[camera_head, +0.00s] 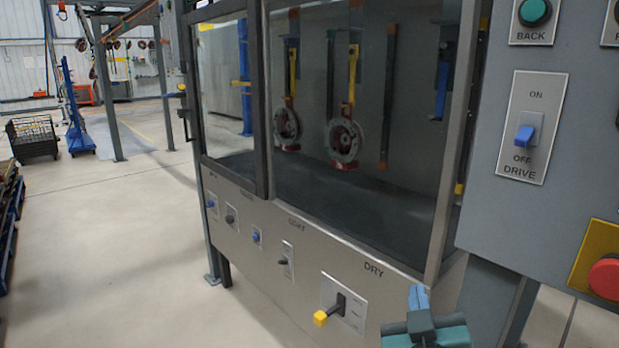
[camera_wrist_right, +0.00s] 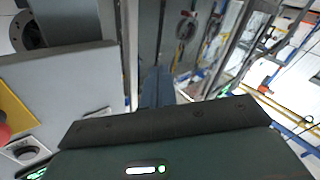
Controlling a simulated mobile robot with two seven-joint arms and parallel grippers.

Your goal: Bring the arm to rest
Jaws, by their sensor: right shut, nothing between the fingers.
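My right gripper (camera_head: 419,297) shows at the bottom of the head view, right of centre, pointing up with its blue fingers together. It is shut and empty. It appears in front of the lower edge of the machine cabinet, left of the grey control panel, touching nothing that I can see. In the right wrist view the closed blue fingers (camera_wrist_right: 157,88) stick out past the dark gripper body. My left gripper is not in view.
The grey control panel (camera_head: 482,215) carries a blue DRIVE switch (camera_head: 525,136) and a red button (camera_head: 606,278). A yellow-tipped DRY lever (camera_head: 321,318) juts from the cabinet front. Round parts (camera_head: 344,143) hang behind the glass. Open floor (camera_head: 110,240) lies to the left.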

